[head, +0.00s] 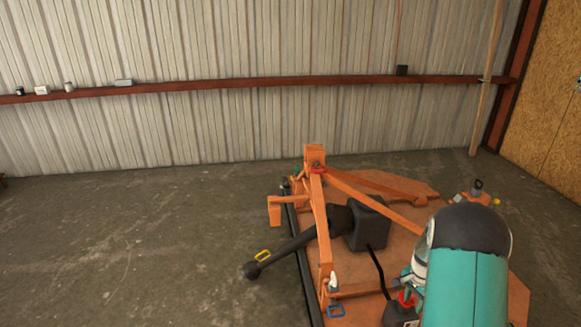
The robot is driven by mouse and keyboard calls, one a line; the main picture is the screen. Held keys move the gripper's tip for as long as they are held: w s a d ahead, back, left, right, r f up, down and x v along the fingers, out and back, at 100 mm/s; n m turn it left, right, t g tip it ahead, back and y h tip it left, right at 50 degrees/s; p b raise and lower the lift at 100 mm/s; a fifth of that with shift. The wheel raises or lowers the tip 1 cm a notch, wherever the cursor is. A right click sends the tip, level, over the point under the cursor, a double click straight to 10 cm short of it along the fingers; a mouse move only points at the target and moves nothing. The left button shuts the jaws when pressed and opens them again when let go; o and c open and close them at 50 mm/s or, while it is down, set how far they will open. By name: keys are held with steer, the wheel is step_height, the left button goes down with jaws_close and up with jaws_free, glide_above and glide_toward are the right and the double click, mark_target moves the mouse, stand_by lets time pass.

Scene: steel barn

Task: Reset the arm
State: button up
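My arm shows at the lower right of the head view as a teal link with a black rounded joint cap. It stands in front of the right part of an orange mower-like implement (390,203) and hides some of it. Small pale and teal parts show beside the link's left edge, and I cannot tell what they are. I do not make out my gripper's fingers in this view.
The implement has an upright orange frame, a dark gearbox (368,222) and a black shaft (295,247) pointing left. Concrete floor (130,235) to the left is clear. A corrugated wall (220,125) with a red rail (250,84) stands behind. A wooden pole (487,85) leans at right.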

steer(key=s+a+r+n+t, duration=0.1)
steer(key=s+a+r+n, duration=0.1)
steer(key=a+r, duration=0.45)
steer(key=s+a+r+n+t, duration=0.1)
steer(key=s+a+r+n, duration=0.15)
steer(key=r, duration=0.75)
steer(key=s+a+r+n+t, duration=0.1)
steer(key=s+a+r+n, duration=0.1)
steer(key=a+r, duration=0.5)
steer(key=s+a+r+n+t, duration=0.1)
steer(key=s+a+r+n, duration=0.2)
steer(key=s, duration=0.6)
steer(key=s+a+r+n+t, duration=0.1)
steer(key=s+a+r+n, duration=0.2)
steer(key=s+a+r, duration=0.2)
steer(key=s+r, duration=0.3)
steer(key=s, duration=0.2)
steer(key=shift+t, duration=0.3)
steer(key=shift+s, duration=0.1)
steer(key=shift+c, duration=0.5)
